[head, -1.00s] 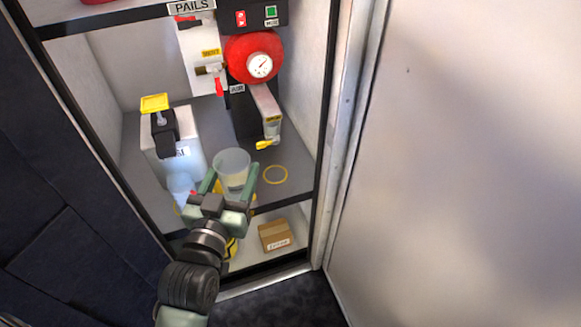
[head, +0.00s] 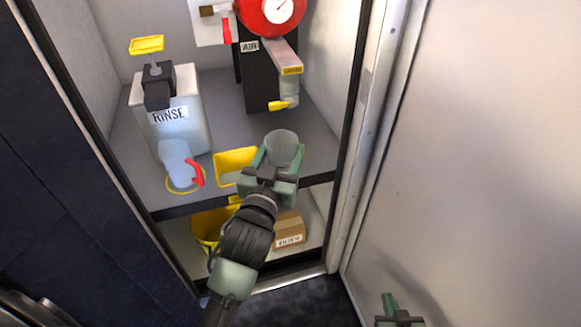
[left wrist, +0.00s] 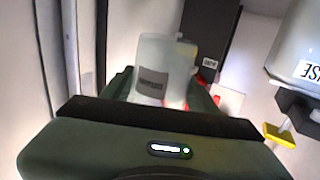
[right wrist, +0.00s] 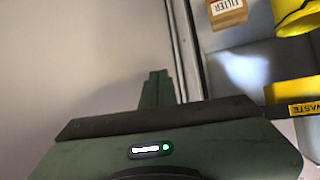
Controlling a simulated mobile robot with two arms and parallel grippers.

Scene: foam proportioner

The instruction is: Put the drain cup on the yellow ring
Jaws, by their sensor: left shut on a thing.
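The drain cup (head: 284,146) is a clear, greyish cup held upright between the fingers of my left gripper (head: 272,170), near the front of the cabinet shelf. It also shows in the left wrist view (left wrist: 155,60), with a dark label on its side, between the spread fingers. My left gripper is shut on it. I cannot tell if the cup's base touches the shelf. The yellow ring seen earlier on the right of the shelf does not show now; the cup and gripper cover that area. My right gripper (head: 389,303) is empty, fingers together, low beside the white panel.
A RINSE tank (head: 172,115) stands on the left. A bluish jug with a red handle (head: 178,160) stands on another yellow ring (head: 172,189). A yellow tray (head: 235,160) is left of the cup. A yellow-handled spout (head: 288,90) hangs behind it. A box (head: 289,231) sits below.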

